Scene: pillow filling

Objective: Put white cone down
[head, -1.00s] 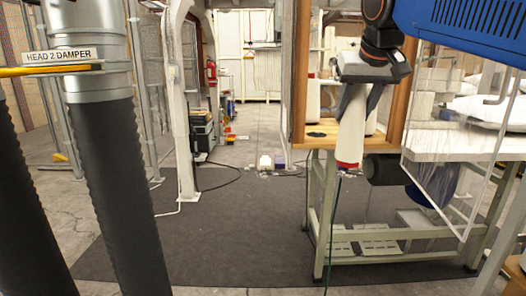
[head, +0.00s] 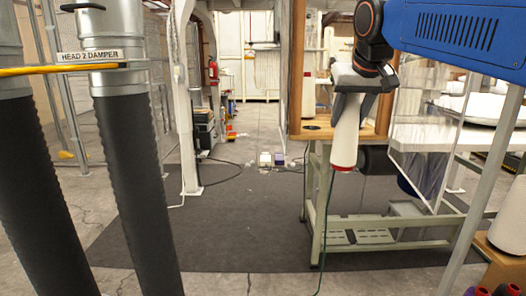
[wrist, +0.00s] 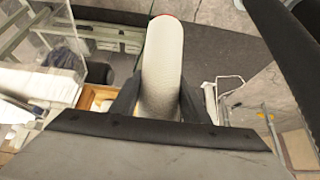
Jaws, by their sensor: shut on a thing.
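The white cone (head: 346,130) hangs upright below my gripper (head: 352,92) in the head view, with its red rim at the bottom. My gripper is shut on the cone's upper part. The cone also shows between the two dark fingers in the wrist view (wrist: 163,70). In the head view it appears in front of the wooden stand (head: 322,128) and the green metal frame; I cannot tell how far it is from them.
Another white cone (head: 309,97) stands on the wooden stand. A clear panel (head: 425,140) and a white table (head: 450,138) are at the right. At the lower right, a white cone (head: 507,230) and several dark spools are near. Two large black hoses (head: 140,190) stand at the left. Dark floor matting is open between.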

